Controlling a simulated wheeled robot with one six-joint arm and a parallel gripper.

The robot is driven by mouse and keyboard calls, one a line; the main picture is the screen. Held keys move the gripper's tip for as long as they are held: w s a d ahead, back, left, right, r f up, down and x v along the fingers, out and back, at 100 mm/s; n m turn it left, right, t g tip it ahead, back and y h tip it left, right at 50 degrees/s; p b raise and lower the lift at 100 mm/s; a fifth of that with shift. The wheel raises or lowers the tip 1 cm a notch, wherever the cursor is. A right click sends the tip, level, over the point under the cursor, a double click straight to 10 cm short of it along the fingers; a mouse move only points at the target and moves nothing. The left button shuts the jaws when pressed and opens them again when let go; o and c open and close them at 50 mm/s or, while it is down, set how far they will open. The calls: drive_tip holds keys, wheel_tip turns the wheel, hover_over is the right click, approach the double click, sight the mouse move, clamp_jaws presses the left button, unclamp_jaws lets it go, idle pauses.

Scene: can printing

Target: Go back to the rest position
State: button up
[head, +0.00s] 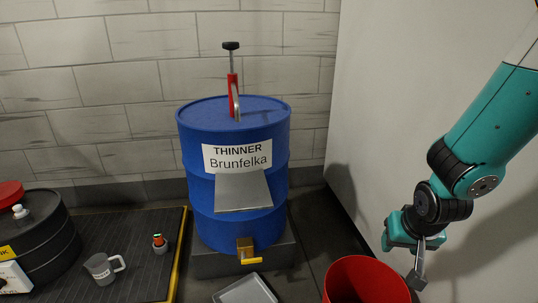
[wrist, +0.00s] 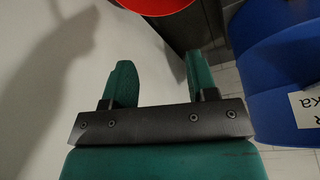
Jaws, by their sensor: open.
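My gripper (head: 417,277) hangs at the right in the head view, beside the white wall and above and right of a red bin. In the wrist view my gripper (wrist: 162,84) shows two green fingers spread apart with nothing between them. The blue drum (head: 237,225), labelled as thinner, stands left of my gripper and apart from it. Its side also shows at the right of the wrist view (wrist: 285,70).
The red bin (head: 365,282) stands below my arm; its rim shows in the wrist view (wrist: 155,5). A grey jug (head: 100,268), a small red-topped item (head: 159,244) and a black drum (head: 45,240) stand on the dark platform (head: 130,222) at the left. A white wall (head: 400,80) is close behind my arm.

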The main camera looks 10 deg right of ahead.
drive_tip(key=s+a+r+n+g+y, duration=0.45)
drive_tip(key=s+a+r+n, duration=0.55)
drive_tip(key=s+a+r, duration=0.65)
wheel_tip(320, 180, up, 39)
drive_tip(key=a+p, duration=0.2)
drive_tip(key=p, duration=3.7)
drive_tip(key=shift+w+a+n+y, duration=0.2)
drive_tip(key=shift+w+n+y, duration=0.15)
drive_tip(key=shift+w, duration=0.1)
